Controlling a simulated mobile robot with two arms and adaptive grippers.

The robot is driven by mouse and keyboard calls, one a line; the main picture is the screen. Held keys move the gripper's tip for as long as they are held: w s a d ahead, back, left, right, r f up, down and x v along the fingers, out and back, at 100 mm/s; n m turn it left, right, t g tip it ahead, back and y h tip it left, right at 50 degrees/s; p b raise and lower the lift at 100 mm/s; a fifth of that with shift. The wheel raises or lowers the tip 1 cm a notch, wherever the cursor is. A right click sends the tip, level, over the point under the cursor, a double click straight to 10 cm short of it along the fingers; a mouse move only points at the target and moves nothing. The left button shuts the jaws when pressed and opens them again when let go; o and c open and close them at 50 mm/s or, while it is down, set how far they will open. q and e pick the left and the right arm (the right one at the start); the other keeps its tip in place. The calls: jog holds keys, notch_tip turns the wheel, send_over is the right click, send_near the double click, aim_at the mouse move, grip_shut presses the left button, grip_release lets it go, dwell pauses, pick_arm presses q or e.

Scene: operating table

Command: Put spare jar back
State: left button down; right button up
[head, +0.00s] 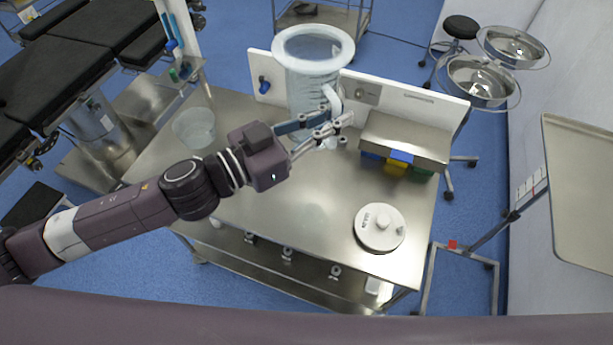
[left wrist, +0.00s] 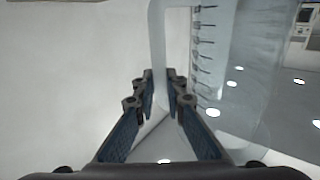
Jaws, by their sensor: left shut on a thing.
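A large clear jar (head: 305,78) with a wide pale rim and a side handle is at the back of the steel table (head: 285,215), in front of the white back panel. My left gripper (head: 338,122) is shut on the jar's handle. In the left wrist view, the fingers (left wrist: 160,95) close around the pale vertical handle (left wrist: 158,50), with the jar's clear wall (left wrist: 235,80) to the right. The jar looks upright; its lower part is partly hidden by my gripper, so I cannot tell whether its base touches the table. My right gripper is not in view.
A smaller clear container (head: 194,127) stands at the table's left. A white round lid-like piece (head: 380,228) lies at the front right. A steel box with coloured bins (head: 405,140) stands at the back right. The front middle of the table is clear.

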pick_arm(q)
notch_tip(320, 180, down, 20)
jog(key=a+b, duration=0.1)
jog(key=shift+w+b, duration=0.35)
jog(key=shift+w, duration=0.1)
jog(key=shift+f, duration=0.2)
jog(key=shift+f, duration=0.1)
jog(key=c, duration=2)
grip_release()
jog(key=shift+a, duration=0.1)
